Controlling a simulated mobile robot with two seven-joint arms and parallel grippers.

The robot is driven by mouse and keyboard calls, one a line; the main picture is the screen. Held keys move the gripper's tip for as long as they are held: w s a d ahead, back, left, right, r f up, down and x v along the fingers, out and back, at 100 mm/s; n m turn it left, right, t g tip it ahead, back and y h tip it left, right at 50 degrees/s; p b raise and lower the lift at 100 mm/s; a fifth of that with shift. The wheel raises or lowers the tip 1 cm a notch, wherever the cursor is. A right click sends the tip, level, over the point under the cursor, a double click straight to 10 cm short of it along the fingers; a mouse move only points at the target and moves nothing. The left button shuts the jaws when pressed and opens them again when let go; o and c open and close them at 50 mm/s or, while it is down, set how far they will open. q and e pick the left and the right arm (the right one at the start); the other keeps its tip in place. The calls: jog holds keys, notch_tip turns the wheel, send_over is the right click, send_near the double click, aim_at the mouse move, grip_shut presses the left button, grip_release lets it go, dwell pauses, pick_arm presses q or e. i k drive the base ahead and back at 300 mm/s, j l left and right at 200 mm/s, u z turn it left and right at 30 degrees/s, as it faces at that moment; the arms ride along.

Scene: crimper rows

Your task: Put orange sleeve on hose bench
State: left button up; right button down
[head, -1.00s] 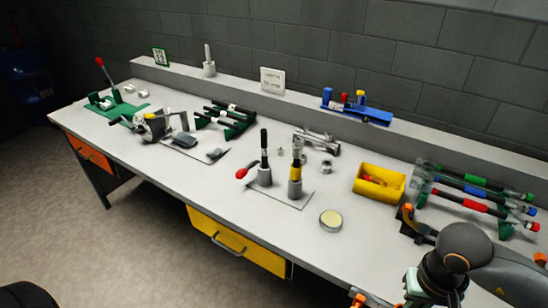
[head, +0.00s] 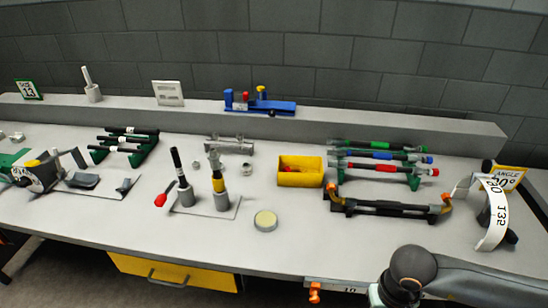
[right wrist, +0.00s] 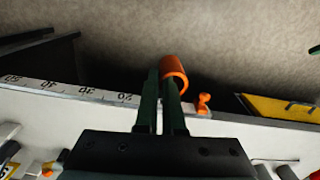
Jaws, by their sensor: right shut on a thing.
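An orange sleeve (right wrist: 174,70), a short open ring or tube, shows in the right wrist view at the tips of my right gripper (right wrist: 165,88). The dark green fingers are shut on it, and it is held out past the bench's front edge, above the floor. In the head view my right arm comes in at the lower right, and its fingers and the sleeve are out of frame. The hose bench (head: 330,240) is a long grey-white workbench across the head view. My left gripper is in neither current view.
A ruler strip (right wrist: 75,90) with an orange knob (right wrist: 203,103) runs along the front edge. A yellow bin (head: 300,179), racked hoses (head: 385,167), a black fixture (head: 385,208) and an angle gauge (head: 493,215) stand at the right. The bench front around the round tin (head: 265,220) is clear.

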aim_at(170, 169)
jog(key=i+j, duration=0.1)
jog(key=j, duration=0.7)
jog(key=i+j+u, duration=0.1)
jog(key=j, duration=0.3)
jog(key=i+j, duration=0.15)
jog(key=j, duration=0.25)
jog(key=i+j+u, duration=0.1)
jog(key=j, duration=0.25)
jog(key=i+j, duration=0.1)
jog(key=j, duration=0.3)
jog(key=i+j, duration=0.1)
jog(key=j, duration=0.3)
jog(key=i+j+u, duration=0.1)
jog(key=j, duration=0.25)
